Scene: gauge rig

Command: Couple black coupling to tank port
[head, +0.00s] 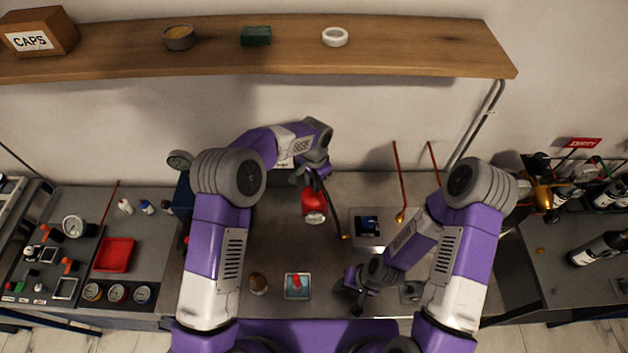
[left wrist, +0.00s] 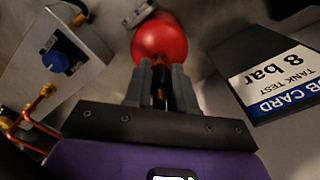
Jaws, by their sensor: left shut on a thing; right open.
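A red rounded tank (head: 314,207) stands upright near the middle of the bench; it also shows in the left wrist view (left wrist: 160,38). My left gripper (head: 311,182) is just above and behind it. In the left wrist view its fingers are shut on the black coupling (left wrist: 160,92), which has brass-coloured parts and lies in line with the tank. The fingers hide the tank port, so I cannot tell whether coupling and port touch. A dark hose (head: 331,207) runs down beside the tank. My right gripper (head: 355,287) is open and empty, low over the bench front.
A grey panel (head: 370,240) with a blue knob (left wrist: 55,62) stands right of the tank. Orange lines with brass fittings (head: 400,217) stand nearby. A job card (left wrist: 270,80) reads "TANK TEST 8 bar". A small teal tray (head: 297,294) and brown round object (head: 259,284) lie in front.

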